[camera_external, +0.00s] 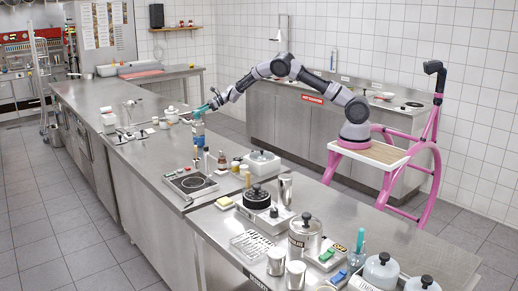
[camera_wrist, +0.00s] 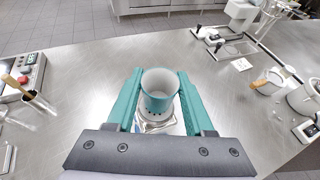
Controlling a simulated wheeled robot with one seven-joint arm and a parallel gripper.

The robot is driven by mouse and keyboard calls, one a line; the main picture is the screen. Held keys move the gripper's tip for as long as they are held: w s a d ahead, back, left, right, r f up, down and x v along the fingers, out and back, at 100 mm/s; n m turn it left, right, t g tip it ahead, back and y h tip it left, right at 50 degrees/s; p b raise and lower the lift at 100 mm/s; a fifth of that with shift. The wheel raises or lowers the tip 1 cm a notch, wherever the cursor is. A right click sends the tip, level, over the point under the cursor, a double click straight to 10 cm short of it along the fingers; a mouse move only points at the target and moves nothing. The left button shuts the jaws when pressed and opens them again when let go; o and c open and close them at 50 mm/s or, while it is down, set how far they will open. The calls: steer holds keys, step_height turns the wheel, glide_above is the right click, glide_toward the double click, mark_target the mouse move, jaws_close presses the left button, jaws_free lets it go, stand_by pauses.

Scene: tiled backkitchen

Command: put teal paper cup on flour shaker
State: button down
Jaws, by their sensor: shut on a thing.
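My gripper (camera_wrist: 160,98) is shut on the teal paper cup (camera_wrist: 158,104), with one teal finger on each side. The cup's open mouth and pale inside face the wrist camera. A silvery and white thing (camera_wrist: 160,128) shows just below the cup between the fingers; most of it is hidden, and I cannot tell if it is the flour shaker. In the external view my gripper (camera_external: 204,108) is over the far counter, right above a blue-banded upright container (camera_external: 198,130). I cannot tell whether the cup touches what is beneath it.
In the wrist view, a panel with a red button (camera_wrist: 22,75) is at left and a white pot (camera_wrist: 268,82) at right. Bare steel lies on both sides of my gripper.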

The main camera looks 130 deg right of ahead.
steer(key=shift+f, duration=0.3)
steer(key=shift+c, duration=1.4)
jaws_free()
steer(key=shift+f, duration=0.15)
